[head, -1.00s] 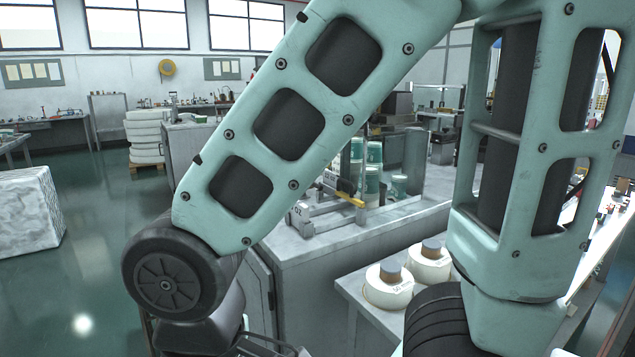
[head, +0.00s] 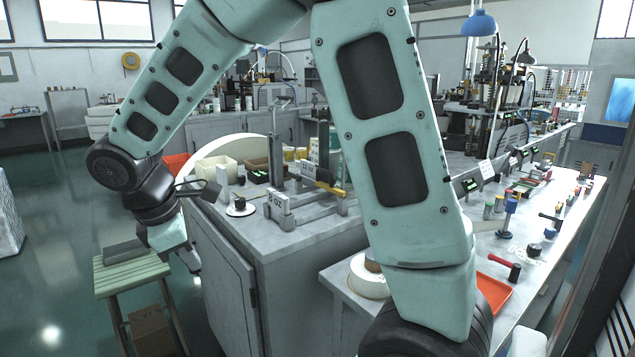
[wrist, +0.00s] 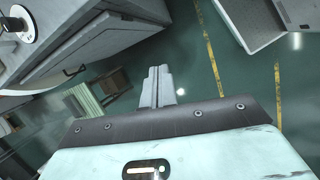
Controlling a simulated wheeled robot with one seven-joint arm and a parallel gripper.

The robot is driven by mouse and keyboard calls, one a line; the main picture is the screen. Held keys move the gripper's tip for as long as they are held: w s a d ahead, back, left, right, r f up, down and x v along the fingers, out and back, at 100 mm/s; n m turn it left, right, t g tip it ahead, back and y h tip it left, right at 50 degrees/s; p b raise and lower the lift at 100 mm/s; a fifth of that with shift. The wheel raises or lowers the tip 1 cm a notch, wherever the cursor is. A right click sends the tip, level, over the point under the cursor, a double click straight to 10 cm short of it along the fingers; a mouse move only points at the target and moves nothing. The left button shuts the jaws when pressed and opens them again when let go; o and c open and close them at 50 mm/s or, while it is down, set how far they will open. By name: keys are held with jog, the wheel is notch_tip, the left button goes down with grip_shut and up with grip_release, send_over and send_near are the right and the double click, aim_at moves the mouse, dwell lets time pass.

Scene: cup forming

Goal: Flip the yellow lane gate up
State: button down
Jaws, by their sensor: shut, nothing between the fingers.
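The yellow lane gate (head: 330,188) shows in the head view as a short yellow bar on the grey lane fixture (head: 310,208) on top of the cabinet. It appears to lie low, close to level. Labelled blocks stand at the fixture's near left end, one reading 8 OZ. My gripper (head: 192,260) hangs left of the cabinet, below its top and well apart from the gate. In the wrist view my gripper (wrist: 157,80) is shut and empty, its fingers together over the green floor. The gate is not in the wrist view.
A slatted stool (head: 130,272) with a grey item on it stands beside my gripper. The cabinet (head: 225,270) has a door on its left side. A cream bin (head: 215,170) and a small dark object on a white disc (head: 240,207) sit on its top.

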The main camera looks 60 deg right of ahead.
jog(key=w+d+r+n+g+h, duration=0.15)
jog(key=w+d, duration=0.25)
jog(key=d, duration=0.5)
jog(key=w+d+f+t+h, duration=0.15)
jog(key=w+d, duration=0.25)
jog(key=d, duration=0.6)
jog(key=d+r+g+h, duration=0.2)
jog(key=d, duration=0.8)
jog(key=d+r+g+h+b, duration=0.1)
jog(key=d+r+g+h, duration=0.1)
jog(key=d, duration=0.8)
jog(key=shift+s+r+n+h, duration=0.15)
jog(key=shift+r+n+h, duration=0.15)
jog(key=shift+r+n, duration=0.15)
jog(key=shift+f, duration=0.1)
jog(key=x, duration=0.9)
jog(key=shift+d+f+p, duration=0.25)
jog(key=shift+d+p, duration=0.05)
jog(key=shift+s+d+b, duration=0.1)
jog(key=shift+s+b, duration=0.05)
jog(key=shift+b, duration=0.15)
jog(key=shift+s+r+m, duration=0.1)
jog(key=shift+r+m, duration=0.15)
jog(key=shift+m, duration=0.05)
